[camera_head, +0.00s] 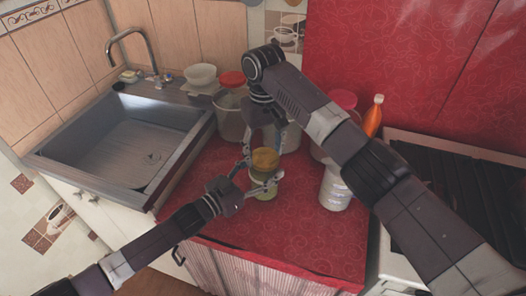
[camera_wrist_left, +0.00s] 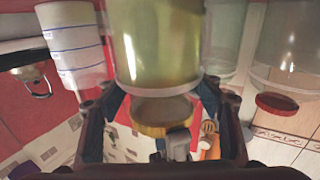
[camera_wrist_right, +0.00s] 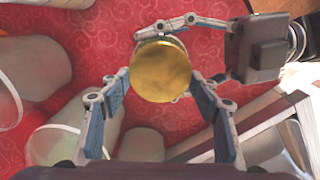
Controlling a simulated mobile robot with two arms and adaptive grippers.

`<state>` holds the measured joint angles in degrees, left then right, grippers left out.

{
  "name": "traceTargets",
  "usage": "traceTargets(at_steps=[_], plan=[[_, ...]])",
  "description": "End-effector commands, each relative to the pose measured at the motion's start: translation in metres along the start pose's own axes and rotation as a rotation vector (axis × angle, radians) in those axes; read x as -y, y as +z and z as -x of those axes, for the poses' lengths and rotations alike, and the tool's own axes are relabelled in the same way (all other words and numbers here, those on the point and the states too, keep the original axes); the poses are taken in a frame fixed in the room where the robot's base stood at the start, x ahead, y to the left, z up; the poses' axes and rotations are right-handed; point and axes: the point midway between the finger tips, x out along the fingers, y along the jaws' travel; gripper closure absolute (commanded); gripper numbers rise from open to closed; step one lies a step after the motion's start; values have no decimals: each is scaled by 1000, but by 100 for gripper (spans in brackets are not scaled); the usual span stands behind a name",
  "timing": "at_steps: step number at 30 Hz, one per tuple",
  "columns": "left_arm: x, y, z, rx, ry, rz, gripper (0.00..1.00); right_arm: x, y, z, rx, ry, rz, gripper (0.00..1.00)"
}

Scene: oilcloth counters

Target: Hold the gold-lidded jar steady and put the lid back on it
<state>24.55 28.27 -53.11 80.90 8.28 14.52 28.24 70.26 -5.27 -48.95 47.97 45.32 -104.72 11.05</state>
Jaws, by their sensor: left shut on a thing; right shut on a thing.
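The jar (camera_head: 262,189) is clear with yellow-green contents and stands near the middle of the red counter. My left gripper (camera_head: 262,178) is shut around it from the left side. The round gold lid (camera_head: 265,158) is right above the jar's mouth. My right gripper (camera_head: 265,150) reaches down from above and is shut on the lid's edges; the lid (camera_wrist_right: 161,70) shows between its fingertips in the right wrist view. In the left wrist view, which is upside down, the lid (camera_wrist_left: 160,125) appears close to the jar (camera_wrist_left: 157,45), with its pale underside showing. I cannot tell whether they touch.
A red-lidded container (camera_head: 231,103) and others stand behind the jar. A white tub (camera_head: 334,190) and an orange bottle (camera_head: 374,116) are to the right. The sink (camera_head: 130,140) is at left, the stove (camera_head: 460,190) at right. The red counter's front (camera_head: 300,235) is clear.

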Motion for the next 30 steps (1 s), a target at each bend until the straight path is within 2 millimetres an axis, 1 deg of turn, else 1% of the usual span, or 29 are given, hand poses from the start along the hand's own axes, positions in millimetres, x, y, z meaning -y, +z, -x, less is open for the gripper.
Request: traceTargets(at_steps=[3,15,19,21,25,26,30], plan=[[0,0,0,1,-1,0,100,0,0,0,-1,-5,-251,54],[0,0,0,1,-1,0,100,-3,2,0,2,-7,-1118,54],[0,0,0,1,-1,-1,100,-4,3,0,2,-7,-1364,54],[0,0,0,1,-1,-1,100,-5,4,1,0,-6,-1445,54],[0,0,0,1,0,-1,100,-6,3,1,-2,-4,-1435,54],[0,0,0,1,0,-1,100,-6,3,1,-2,-4,-1434,42],[0,0,0,1,0,-1,100,-6,4,0,-1,-4,-1433,26]])
